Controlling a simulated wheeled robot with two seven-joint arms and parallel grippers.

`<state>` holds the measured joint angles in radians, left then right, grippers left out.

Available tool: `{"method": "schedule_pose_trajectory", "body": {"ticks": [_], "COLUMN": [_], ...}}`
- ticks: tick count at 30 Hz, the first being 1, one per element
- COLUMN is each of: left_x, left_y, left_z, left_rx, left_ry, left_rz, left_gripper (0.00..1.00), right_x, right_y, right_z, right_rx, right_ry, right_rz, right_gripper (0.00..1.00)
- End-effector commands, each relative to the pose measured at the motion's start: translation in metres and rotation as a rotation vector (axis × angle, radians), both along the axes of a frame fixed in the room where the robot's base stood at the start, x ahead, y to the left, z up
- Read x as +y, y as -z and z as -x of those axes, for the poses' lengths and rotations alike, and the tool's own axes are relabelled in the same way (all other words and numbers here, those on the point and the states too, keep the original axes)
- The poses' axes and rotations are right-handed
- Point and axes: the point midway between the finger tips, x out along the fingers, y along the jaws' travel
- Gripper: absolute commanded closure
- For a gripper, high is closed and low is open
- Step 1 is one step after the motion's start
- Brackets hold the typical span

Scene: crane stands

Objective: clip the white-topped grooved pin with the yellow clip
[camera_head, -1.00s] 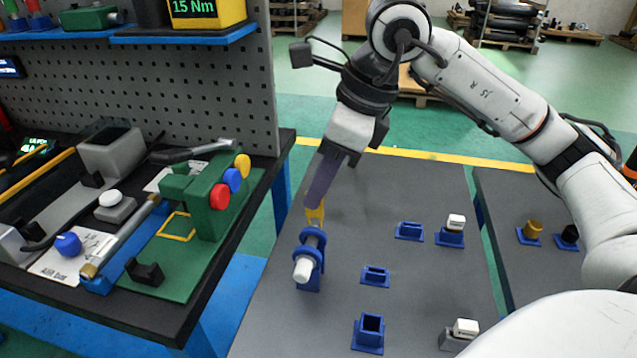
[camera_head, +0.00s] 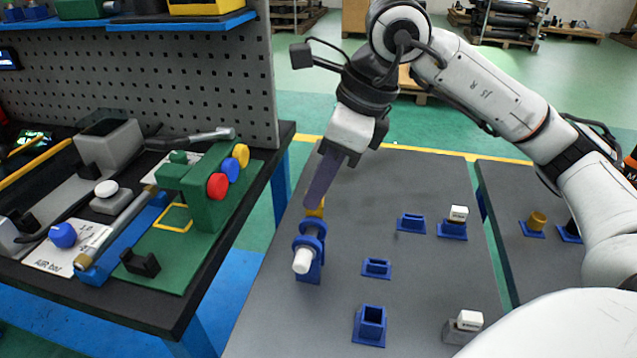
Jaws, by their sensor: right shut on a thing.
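The white-topped pin (camera_head: 302,261) lies on its side in a blue stand (camera_head: 309,272), its white end facing me. My right gripper (camera_head: 338,153) is shut on the dark purple handle (camera_head: 322,180) of a tool that slants down to the pin. The yellow clip (camera_head: 316,207) is at the tool's lower end, right behind the stand's upper edge. The stand hides the clip's lower part, so I cannot tell whether it is around the pin or only touching it. The pin's groove is not clearly visible. My left gripper is not in view.
Blue holders stand to the right: empty ones (camera_head: 411,223), (camera_head: 376,268), (camera_head: 370,326) and one with a white-topped block (camera_head: 457,214). Another white-topped block (camera_head: 468,320) is at the front right. A cluttered bench with a green fixture (camera_head: 200,197) and pegboard is on the left.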

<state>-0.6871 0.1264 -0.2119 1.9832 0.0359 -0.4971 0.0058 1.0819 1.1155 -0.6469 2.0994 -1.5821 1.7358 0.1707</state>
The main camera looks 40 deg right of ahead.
Motion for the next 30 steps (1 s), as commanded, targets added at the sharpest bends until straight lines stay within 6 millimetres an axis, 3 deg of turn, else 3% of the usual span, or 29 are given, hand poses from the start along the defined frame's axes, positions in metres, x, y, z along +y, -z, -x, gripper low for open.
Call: {"method": "schedule_pose_trajectory", "body": {"ticks": [10, 11, 12, 15, 30], "left_x": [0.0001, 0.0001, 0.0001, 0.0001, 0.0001], "left_y": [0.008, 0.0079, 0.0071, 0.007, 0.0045], "left_z": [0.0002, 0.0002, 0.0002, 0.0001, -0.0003], "left_rx": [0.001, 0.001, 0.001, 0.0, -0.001], "left_ry": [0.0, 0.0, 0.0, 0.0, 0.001], "left_rz": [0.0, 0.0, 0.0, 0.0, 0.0], "left_gripper": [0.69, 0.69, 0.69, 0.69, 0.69], "right_x": [-0.0001, -0.0001, -0.0001, -0.0001, -0.0007], "right_y": [0.0089, 0.0085, 0.0077, 0.0077, 0.0048], "right_z": [-0.0001, 0.0, 0.0, 0.0, 0.0005], "right_rx": [0.0, 0.0, 0.0, 0.0, -0.001], "right_ry": [0.0, 0.0, 0.0, 0.0, 0.0], "right_rz": [0.0, 0.0, 0.0, 0.0, 0.001], "right_gripper": [1.0, 0.87, 0.8, 0.67, 0.67]}}
